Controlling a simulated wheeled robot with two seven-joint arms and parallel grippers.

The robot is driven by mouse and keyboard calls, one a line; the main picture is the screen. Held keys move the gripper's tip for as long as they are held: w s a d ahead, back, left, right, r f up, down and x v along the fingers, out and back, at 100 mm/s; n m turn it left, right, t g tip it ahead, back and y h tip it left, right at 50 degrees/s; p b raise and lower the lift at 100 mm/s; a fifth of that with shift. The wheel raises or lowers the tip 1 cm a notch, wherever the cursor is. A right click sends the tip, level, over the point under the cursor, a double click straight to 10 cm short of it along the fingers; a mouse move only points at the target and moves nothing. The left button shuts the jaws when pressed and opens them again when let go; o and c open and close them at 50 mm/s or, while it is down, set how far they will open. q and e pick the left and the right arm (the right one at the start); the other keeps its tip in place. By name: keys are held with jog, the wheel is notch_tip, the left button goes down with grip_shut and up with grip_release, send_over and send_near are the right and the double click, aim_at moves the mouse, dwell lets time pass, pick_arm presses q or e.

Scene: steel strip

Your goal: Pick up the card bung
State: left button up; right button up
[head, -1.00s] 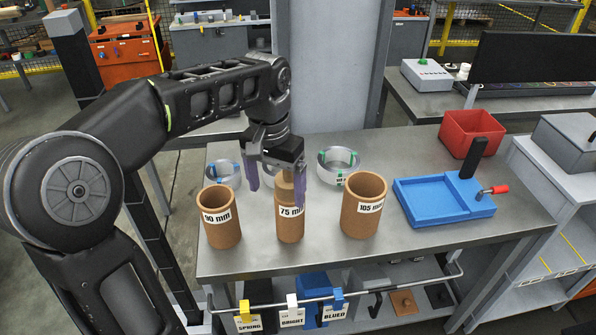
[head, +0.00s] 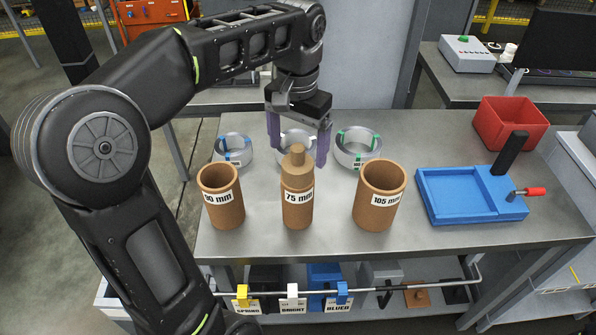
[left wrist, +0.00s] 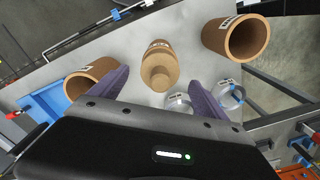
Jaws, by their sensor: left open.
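The card bung (head: 297,161) is a brown stepped plug with a narrow knob on top. It sits upright in the mouth of the middle brown card tube (head: 298,209), labelled 75 mm. My left gripper (head: 297,153) is open and empty, pointing down, with its purple fingers apart near the bung's top. In the head view the bung's knob shows clear in front of the gripper. In the left wrist view the bung (left wrist: 158,70) lies between the two fingers, with a gap on each side. My right gripper is not in view.
A 90 mm tube (head: 221,205) stands left and a 105 mm tube (head: 378,203) right, both open. Coiled steel strips (head: 353,154) lie behind. A blue tray (head: 450,205) and a red bin (head: 508,128) are at the right. The bench front is clear.

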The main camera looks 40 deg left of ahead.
aim_at(298, 165)
pick_arm(q)
jog(key=shift+f, duration=0.2)
jog(key=shift+f+b, duration=0.55)
jog(key=shift+f, duration=0.25)
jog(key=shift+s+f, duration=0.1)
jog(key=shift+f, duration=0.15)
jog(key=shift+f+p, duration=0.45)
jog(key=shift+f, duration=1.1)
jog(key=c, duration=1.4)
jog(key=shift+r, duration=0.15)
jog(key=shift+c, duration=0.2)
